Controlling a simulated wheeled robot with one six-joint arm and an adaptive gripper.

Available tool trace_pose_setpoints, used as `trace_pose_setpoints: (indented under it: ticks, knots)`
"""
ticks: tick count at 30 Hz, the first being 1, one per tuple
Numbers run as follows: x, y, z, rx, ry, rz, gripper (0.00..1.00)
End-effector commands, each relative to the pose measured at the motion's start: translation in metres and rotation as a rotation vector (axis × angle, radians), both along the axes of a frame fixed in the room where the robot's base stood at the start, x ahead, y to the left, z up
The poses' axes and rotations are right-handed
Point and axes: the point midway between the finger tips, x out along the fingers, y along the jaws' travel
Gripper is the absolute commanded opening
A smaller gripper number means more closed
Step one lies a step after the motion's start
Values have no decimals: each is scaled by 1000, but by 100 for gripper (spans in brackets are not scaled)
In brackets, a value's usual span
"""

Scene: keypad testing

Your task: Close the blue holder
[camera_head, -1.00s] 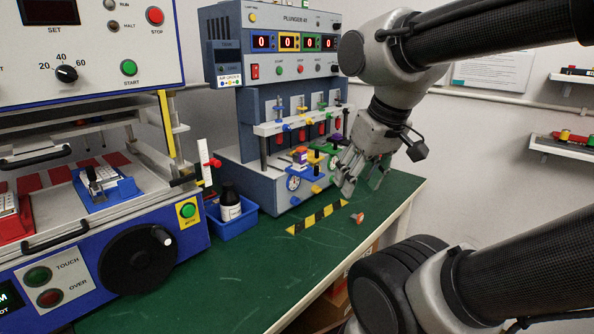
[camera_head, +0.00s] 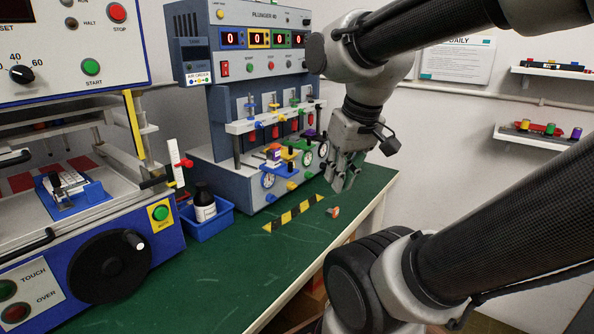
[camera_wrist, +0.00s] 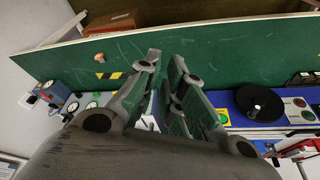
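A blue holder (camera_head: 92,196) with a grey-and-white keypad piece in it sits on the left machine's bed. A second blue part, a blue slide (camera_head: 262,166) with a purple-topped stack on it, juts from the plunger machine's leftmost station; I cannot tell from these frames whether either is open or closed. My gripper (camera_head: 345,183) hangs to the right of the plunger machine's stations, above the green table, touching nothing visible. In the wrist view my gripper (camera_wrist: 161,62) has its fingers a narrow gap apart, with nothing between them.
The plunger machine (camera_head: 222,110) stands at the back of the green table (camera_head: 190,275). A blue bin (camera_head: 213,228) with a dark bottle (camera_head: 203,205), a yellow-black strip (camera_head: 293,213) and a small orange-red piece (camera_head: 332,212) lie in front. The table front is mostly clear.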

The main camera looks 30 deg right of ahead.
Motion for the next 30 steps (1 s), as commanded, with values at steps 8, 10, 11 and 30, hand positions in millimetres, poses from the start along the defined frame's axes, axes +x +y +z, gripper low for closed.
trace_pose_setpoints:
  ticks: [8,10,11,30]
  knots:
    - [29,-60,-49,290,184,-567,0]
    - [47,-74,-61,424,187,-796,0]
    - [55,-81,-66,481,184,-895,0]
    - [204,-154,-64,1461,173,-2313,0]
